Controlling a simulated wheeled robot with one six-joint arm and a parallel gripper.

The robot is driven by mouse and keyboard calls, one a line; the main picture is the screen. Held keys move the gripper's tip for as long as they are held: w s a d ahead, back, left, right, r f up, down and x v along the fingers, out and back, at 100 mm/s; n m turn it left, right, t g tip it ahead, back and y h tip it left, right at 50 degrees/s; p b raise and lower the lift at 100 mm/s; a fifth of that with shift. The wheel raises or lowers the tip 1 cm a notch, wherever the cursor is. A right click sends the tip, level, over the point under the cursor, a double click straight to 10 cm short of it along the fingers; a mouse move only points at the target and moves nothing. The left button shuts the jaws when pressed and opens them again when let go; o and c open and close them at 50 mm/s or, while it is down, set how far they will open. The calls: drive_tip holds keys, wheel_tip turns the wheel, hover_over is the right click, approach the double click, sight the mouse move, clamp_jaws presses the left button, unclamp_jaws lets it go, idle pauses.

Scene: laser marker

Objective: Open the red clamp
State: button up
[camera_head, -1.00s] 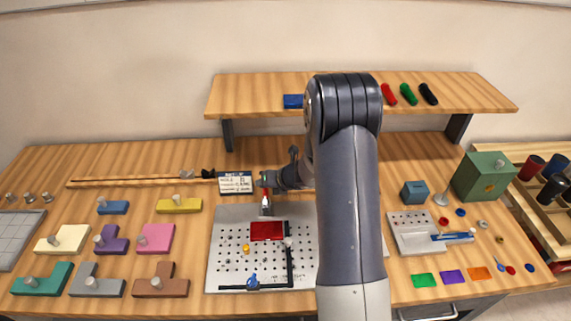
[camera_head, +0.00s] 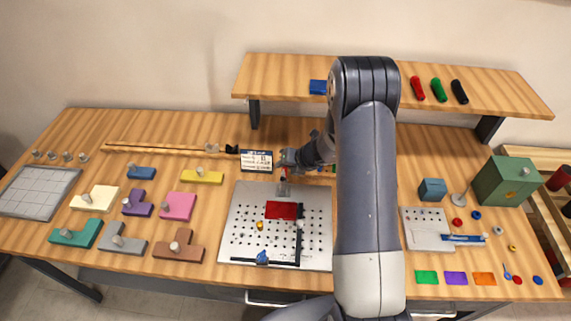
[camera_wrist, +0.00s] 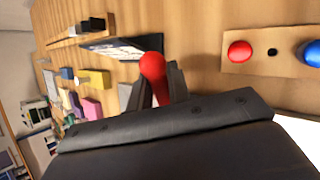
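The red clamp stands at the back edge of the grey perforated plate (camera_head: 245,212). Its silver lower part (camera_head: 283,189) shows in the head view, with a little red just under my gripper (camera_head: 286,164). In the wrist view the clamp's red, round-ended handle (camera_wrist: 153,68) rises between the two dark fingers of my gripper (camera_wrist: 159,88). The fingers sit close on both sides of the handle and appear shut on it. A red block (camera_head: 281,210) lies on the plate in front of the clamp. The clamp's lower part is hidden in the wrist view.
A small sign (camera_head: 256,161) stands just left of my gripper. A raised wooden shelf (camera_head: 290,70) spans the back. Coloured blocks with knobs (camera_head: 180,205) lie at left. A white tray (camera_head: 421,236) and green box (camera_head: 503,181) are at right.

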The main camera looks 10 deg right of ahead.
drive_tip(key=o, duration=0.4)
drive_tip(key=shift+c, duration=0.2)
drive_tip(key=shift+r, duration=0.1)
drive_tip(key=v, duration=1)
drive_tip(key=shift+s+r+b, duration=0.15)
drive_tip(key=shift+r+b, duration=0.05)
drive_tip(key=shift+b, duration=0.1)
drive_tip(key=x, duration=1)
drive_tip(key=shift+f+p, duration=0.3)
drive_tip(key=shift+p, duration=0.05)
